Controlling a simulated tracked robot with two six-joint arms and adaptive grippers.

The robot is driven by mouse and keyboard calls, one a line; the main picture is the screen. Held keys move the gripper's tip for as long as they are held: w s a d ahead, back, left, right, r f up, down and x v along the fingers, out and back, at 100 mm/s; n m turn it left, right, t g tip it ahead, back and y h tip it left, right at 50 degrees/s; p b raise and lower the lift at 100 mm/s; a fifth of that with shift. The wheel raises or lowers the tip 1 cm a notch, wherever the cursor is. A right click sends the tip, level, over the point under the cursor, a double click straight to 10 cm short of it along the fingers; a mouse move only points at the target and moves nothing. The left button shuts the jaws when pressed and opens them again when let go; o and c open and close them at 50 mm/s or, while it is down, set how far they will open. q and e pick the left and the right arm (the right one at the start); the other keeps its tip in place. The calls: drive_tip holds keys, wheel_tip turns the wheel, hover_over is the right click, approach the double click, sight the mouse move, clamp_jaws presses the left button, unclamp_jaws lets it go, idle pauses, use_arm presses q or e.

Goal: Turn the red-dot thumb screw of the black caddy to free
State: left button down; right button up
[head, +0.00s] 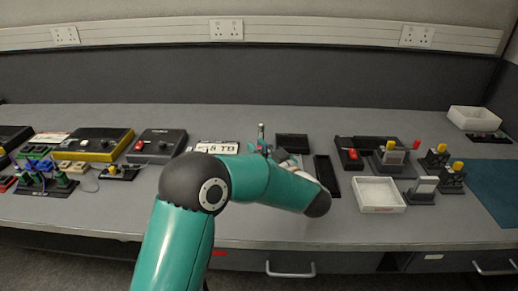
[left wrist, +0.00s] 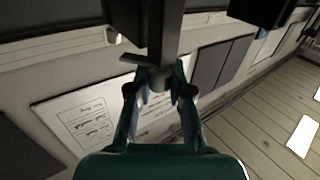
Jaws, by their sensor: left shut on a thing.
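My left gripper (head: 263,148) is over the middle of the bench in the head view, beyond my bent arm. In the left wrist view the left gripper (left wrist: 160,88) is shut on a small grey round piece (left wrist: 158,99), which sits between the fingertips at the end of a dark upright part (left wrist: 164,35). In the head view a small grey upright piece (head: 261,131) shows just above the gripper. I cannot make out a red dot, and I cannot tell for sure which dark part is the black caddy. My right gripper is not in view.
A black box (head: 292,142) and a dark tray (head: 326,174) lie right of the gripper. A white tray (head: 378,194) stands farther right. A black device with a red button (head: 157,145) and a yellow-edged device (head: 95,143) stand left. The back of the bench is clear.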

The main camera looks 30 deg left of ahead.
use_arm(q)
drive_tip(key=shift+m+t, duration=0.3)
drive_tip(key=shift+t, duration=0.1)
drive_tip(key=shift+m+t+h+b, duration=0.5)
drive_tip(key=shift+m+t+h, duration=0.4)
drive_tip(key=shift+t, duration=0.3)
drive_tip(key=m+t+h+b, duration=0.2)
drive_tip(key=t, duration=0.1)
drive_tip(key=shift+s+a+f+m+h, duration=0.1)
drive_tip(key=shift+f+m+h, duration=0.1)
drive_tip(key=shift+m+h, duration=0.15)
drive_tip(key=m+t+h+b, duration=0.2)
drive_tip(key=m+h+b, duration=0.1)
drive_tip(key=b, duration=0.3)
drive_tip(key=m+t+h+b, duration=0.2)
drive_tip(key=m+h+b, duration=0.1)
drive_tip(key=h+b, duration=0.3)
drive_tip(key=shift+m+h+b, duration=0.45)
drive_tip(key=shift+h+b, duration=0.1)
drive_tip(key=shift+b, duration=0.55)
drive_tip(key=shift+r+h+b, duration=0.2)
drive_tip(key=shift+h+b, duration=0.2)
drive_tip(key=shift+b, duration=0.15)
drive_tip(key=c, duration=1)
unclamp_jaws()
drive_tip(key=shift+c, duration=0.2)
